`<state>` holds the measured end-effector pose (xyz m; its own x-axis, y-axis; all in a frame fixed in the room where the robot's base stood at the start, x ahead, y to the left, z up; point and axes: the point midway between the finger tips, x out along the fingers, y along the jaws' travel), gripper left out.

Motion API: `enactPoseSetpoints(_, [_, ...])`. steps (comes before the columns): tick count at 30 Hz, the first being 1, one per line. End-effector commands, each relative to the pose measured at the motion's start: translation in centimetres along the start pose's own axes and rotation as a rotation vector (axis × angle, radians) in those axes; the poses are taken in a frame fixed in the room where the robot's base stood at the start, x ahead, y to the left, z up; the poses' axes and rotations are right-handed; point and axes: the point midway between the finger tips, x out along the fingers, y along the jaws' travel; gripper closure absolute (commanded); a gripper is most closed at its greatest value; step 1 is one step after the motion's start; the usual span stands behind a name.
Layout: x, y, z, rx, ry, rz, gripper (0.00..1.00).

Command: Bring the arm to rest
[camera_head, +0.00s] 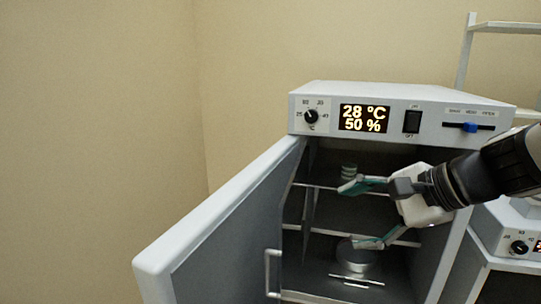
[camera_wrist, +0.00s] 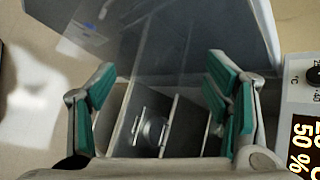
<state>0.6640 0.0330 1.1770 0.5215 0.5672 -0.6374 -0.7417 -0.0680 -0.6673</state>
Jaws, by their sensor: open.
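My gripper (camera_head: 358,214) is open and empty in front of the open cabinet, reaching in from the right with its teal-padded fingers spread one above the other. In the wrist view the spread fingers (camera_wrist: 163,85) frame the cabinet's interior, with nothing between the pads. My arm runs from the gripper to the right edge of the head view. The cabinet (camera_head: 330,92) shows 28 °C and 50 % on its display. I cannot tell how far the fingertips are from its opening.
The cabinet door (camera_head: 225,215) stands wide open to the left. Inside are shelves, a round metal container (camera_head: 356,262) low down, and a small pale stacked item (camera_head: 348,171) higher up. Another unit (camera_head: 508,236) stands at the right, below my arm. A white rack (camera_head: 468,50) is behind.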

Motion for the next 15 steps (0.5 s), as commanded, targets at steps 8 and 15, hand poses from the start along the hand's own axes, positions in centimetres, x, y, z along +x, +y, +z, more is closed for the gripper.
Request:
enactPoseSetpoints(8, [-4.3, 10.3, 6.1, -0.725, 0.053, 0.37, 0.29])
enactPoseSetpoints(15, [-8.8, 15.3, 5.1, -1.189, 0.151, 0.618, 0.29])
